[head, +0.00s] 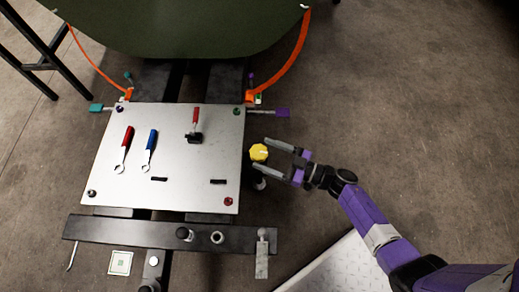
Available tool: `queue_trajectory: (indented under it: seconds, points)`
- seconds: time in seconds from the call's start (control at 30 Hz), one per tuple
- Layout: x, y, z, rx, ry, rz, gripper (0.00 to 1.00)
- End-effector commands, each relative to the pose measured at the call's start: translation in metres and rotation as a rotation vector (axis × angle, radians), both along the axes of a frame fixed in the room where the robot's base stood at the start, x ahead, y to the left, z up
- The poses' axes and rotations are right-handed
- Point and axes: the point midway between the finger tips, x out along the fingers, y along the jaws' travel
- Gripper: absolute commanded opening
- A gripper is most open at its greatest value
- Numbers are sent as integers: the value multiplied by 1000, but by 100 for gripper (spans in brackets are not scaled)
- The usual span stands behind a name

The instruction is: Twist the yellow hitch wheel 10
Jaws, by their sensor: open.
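The yellow hitch wheel (259,152) is a small faceted knob just off the right edge of the metal panel. My gripper (267,157) reaches in from the right with its two grey fingers spread apart. The upper finger lies beside the wheel's right side and the lower finger is just below it. The wheel is at or just past the fingertips, and I cannot tell whether either finger touches it.
The metal panel (180,190) carries a red wrench (125,148), a blue wrench (150,150) and a red-handled clamp (195,122). A dark crossbar (120,228) lies in front. The green fuselage body (180,25) and orange straps (292,60) are behind. Floor at right is clear.

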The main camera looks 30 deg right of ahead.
Motion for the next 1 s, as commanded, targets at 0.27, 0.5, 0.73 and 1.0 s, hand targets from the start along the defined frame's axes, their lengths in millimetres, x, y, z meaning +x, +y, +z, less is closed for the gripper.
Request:
queue_trajectory:
  seconds: [0.27, 0.5, 0.73, 1.0]
  points:
    - [-33, -21, 1, 1, 1, 0, 73]
    - [-39, -25, 0, 0, 0, 0, 73]
    - [-39, -25, 0, 0, 0, -1, 73]
    - [-40, -27, 1, -6, -3, -5, 73]
